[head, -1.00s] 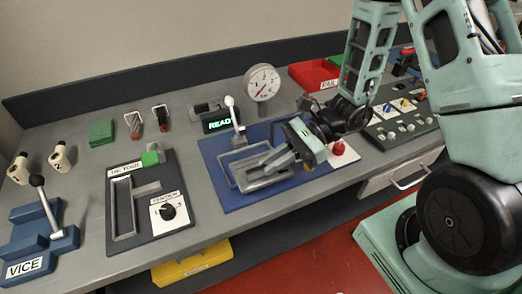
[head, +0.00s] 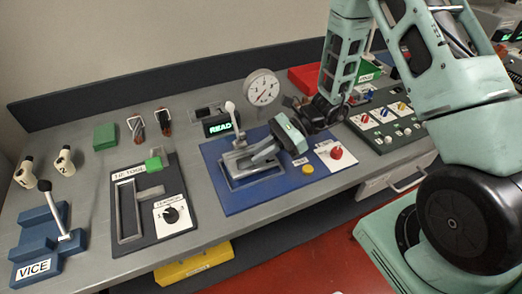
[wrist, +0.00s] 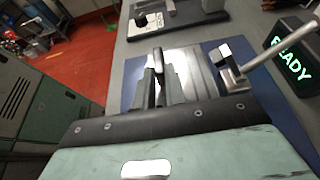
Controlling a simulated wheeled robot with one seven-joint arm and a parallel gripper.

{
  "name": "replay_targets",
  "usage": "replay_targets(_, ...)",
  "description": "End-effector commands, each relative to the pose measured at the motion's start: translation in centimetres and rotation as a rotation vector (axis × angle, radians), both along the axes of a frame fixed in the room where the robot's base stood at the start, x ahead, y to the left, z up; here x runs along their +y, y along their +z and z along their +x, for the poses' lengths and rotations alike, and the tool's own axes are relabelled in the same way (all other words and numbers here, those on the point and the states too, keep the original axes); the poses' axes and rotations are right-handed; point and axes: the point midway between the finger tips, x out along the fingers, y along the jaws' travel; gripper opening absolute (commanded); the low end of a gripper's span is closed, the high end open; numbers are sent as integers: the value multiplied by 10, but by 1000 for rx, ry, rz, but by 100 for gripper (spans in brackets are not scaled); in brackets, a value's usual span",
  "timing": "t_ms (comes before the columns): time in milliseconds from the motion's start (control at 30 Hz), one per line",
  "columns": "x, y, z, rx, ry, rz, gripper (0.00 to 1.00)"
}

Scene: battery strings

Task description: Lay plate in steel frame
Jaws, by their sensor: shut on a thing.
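The steel frame (head: 262,177) sits on a blue board in the middle of the bench. My gripper (head: 259,154) is low over the frame, tilted, with its fingers pointing left. In the wrist view my gripper (wrist: 160,84) is shut on a thin grey piece (wrist: 158,63), which looks like the plate seen edge-on. Most of this piece is hidden by the fingers. I cannot tell whether it touches the frame.
A lever with a white knob (head: 230,106) stands at the frame's back edge, close to my fingers. A READY display (head: 219,127) and a round gauge (head: 262,87) stand behind. A red button (head: 336,153) and yellow button (head: 308,169) are to the right.

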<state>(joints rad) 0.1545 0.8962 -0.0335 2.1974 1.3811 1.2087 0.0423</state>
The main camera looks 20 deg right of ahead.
Motion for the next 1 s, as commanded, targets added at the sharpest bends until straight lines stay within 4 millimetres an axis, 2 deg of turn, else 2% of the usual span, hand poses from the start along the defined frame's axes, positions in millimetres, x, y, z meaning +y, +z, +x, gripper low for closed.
replay_targets(500, 0, -12, 0, -1, 0, 1, 0)
replay_targets(533, 0, -12, 0, 0, 0, -1, 15)
replay_targets(600, 0, -12, 0, 0, 0, -1, 34)
replay_targets(867, 0, -12, 0, 0, -1, -1, 34)
replay_targets(1000, 0, -3, 0, 0, 0, -1, 34)
